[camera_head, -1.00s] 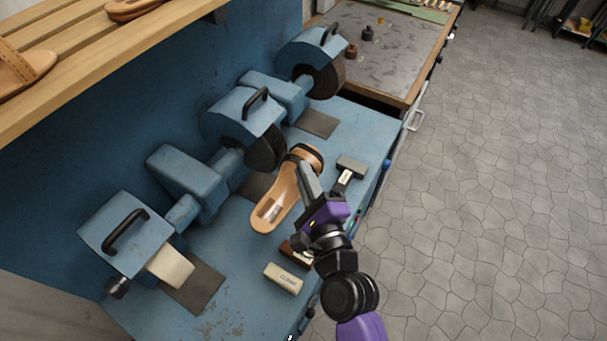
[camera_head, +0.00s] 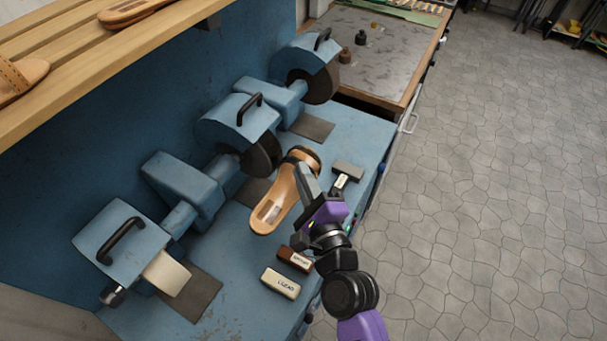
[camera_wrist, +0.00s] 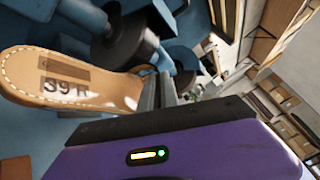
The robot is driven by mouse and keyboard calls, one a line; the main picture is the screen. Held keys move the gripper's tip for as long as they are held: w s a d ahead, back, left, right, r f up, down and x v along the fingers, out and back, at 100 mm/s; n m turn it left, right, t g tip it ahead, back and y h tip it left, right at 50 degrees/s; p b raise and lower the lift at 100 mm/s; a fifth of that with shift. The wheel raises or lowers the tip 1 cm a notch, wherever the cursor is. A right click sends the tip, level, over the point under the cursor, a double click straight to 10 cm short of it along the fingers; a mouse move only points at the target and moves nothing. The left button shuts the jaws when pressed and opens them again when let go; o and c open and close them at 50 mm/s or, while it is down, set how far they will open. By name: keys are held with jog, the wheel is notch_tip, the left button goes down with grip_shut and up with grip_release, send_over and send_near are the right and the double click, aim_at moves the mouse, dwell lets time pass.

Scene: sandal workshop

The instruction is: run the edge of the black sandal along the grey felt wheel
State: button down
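The sandal (camera_head: 270,213) has a tan insole and a black strap at its far end; in the wrist view its insole (camera_wrist: 25,75) bears a "39 R" mark. Whether sandal and wheel touch, I cannot tell.
A cream wheel (camera_head: 167,273) is at the near left and a dark brown wheel (camera_head: 323,84) at the far end. A brown block (camera_head: 293,259), a cream block (camera_head: 280,283) and a grey-headed tool (camera_head: 348,169) lie on the blue bench (camera_head: 340,130). A wooden shelf (camera_head: 120,60) overhangs the upper left.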

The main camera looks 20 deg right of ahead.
jog(key=shift+w, duration=0.1)
dwell(0.6)
jog(key=shift+w+d+f, duration=0.1)
jog(key=shift+d, duration=0.05)
jog(key=shift+w+d, duration=0.3)
jog(key=shift+d, duration=0.15)
jog(key=shift+w+d, duration=0.2)
dwell(0.7)
jog(key=shift+w+d, duration=0.25)
jog(key=shift+w+d, duration=0.3)
jog(key=shift+w, duration=0.05)
dwell(1.4)
jog(key=shift+w+d, duration=0.25)
jog(key=shift+w+d, duration=0.25)
jog(key=shift+w+a+r, duration=0.2)
dwell(1.4)
